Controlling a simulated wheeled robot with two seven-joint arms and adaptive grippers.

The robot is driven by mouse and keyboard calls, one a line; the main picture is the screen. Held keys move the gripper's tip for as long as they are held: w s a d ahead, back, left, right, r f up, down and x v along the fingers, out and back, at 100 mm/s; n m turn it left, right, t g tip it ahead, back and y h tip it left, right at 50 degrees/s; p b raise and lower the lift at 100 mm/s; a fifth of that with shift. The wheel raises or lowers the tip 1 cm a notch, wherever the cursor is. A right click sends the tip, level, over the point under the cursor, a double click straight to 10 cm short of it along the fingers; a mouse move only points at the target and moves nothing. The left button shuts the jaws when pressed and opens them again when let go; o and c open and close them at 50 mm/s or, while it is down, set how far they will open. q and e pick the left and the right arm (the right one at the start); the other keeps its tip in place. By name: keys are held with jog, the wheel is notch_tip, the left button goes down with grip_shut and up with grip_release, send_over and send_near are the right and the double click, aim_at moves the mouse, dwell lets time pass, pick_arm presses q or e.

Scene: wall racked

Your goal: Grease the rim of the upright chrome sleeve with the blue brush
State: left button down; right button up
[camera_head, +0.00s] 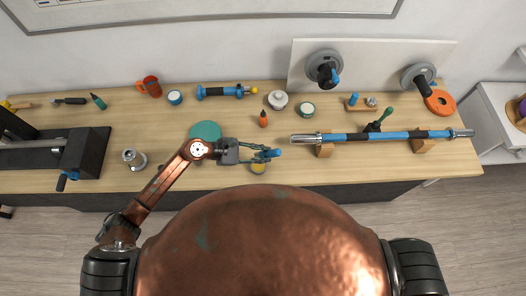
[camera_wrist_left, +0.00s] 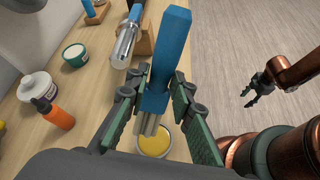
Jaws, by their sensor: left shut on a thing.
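My left gripper (camera_head: 268,152) is shut on the blue brush (camera_head: 273,152), whose blue handle (camera_wrist_left: 168,70) shows large in the left wrist view. Its pale bristles (camera_wrist_left: 149,124) point down over a tin of yellow grease (camera_wrist_left: 153,143); I cannot tell whether they touch it. The tin (camera_head: 258,168) is near the table's front edge. An upright chrome sleeve (camera_head: 133,158) with a wider base stands on the table, left of my left arm. My right gripper (camera_wrist_left: 252,94) appears open and empty over the floor in the left wrist view; the head view does not show it.
A blue bar with chrome ends (camera_head: 390,135) lies on wooden blocks at right. An orange bottle (camera_head: 263,119), white tub (camera_head: 278,100) and green-banded tub (camera_head: 305,109) stand behind my gripper. A teal disc (camera_head: 205,130) lies near my arm. A dark machine (camera_head: 75,150) fills the left.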

pick_arm(q)
jog(key=shift+f+b, duration=1.05)
jog(key=shift+f, duration=1.8)
jog(key=shift+r+b, duration=0.2)
jog(key=shift+b, duration=0.15)
jog(key=shift+f+b, duration=0.6)
jog(key=shift+b, duration=0.05)
jog(key=shift+s+f+b, duration=0.15)
jog(key=shift+f+b, duration=0.1)
jog(key=shift+b, duration=0.15)
dwell(1.2)
jog(key=shift+r+p, duration=1.65)
jog(key=shift+r, duration=2.1)
